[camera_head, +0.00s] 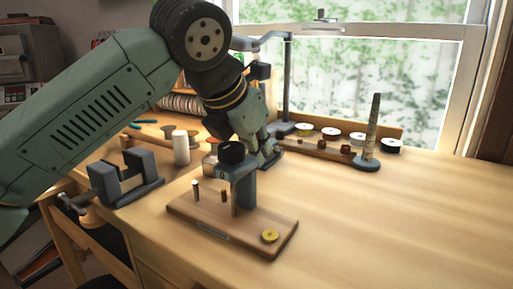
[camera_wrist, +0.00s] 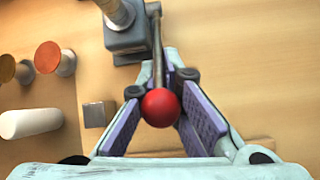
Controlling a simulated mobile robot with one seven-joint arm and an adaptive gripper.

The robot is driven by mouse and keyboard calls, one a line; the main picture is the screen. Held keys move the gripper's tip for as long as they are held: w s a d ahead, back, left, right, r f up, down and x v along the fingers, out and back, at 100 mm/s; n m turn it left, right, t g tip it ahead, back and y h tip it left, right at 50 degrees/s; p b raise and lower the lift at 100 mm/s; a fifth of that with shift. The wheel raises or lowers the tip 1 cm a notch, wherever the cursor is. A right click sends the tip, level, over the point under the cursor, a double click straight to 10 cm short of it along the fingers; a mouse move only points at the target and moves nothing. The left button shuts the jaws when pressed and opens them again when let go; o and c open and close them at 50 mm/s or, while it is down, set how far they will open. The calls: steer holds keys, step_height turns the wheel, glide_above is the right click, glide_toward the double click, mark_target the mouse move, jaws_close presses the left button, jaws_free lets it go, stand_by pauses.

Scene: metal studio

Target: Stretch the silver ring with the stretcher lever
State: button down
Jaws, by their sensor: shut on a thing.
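In the head view my gripper (camera_head: 270,154) is just behind and right of the post, and hides the knob. I cannot make out the silver ring clearly in either view.
A grey vise (camera_head: 130,178) stands left of the board. A white cylinder (camera_head: 181,148) and spools are behind it. A tapered mandrel (camera_head: 373,130) and a rack with several discs (camera_head: 330,134) stand by the window. The bench at right is clear.

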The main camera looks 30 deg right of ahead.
steer(key=shift+s+r, duration=0.1)
steer(key=shift+s, duration=0.05)
stand_by(0.6)
steer(key=c, duration=2)
jaws_free()
steer(key=shift+r, duration=0.1)
steer(key=shift+o, duration=1.2)
steer(key=v, duration=1.2)
steer(key=shift+c, duration=0.4)
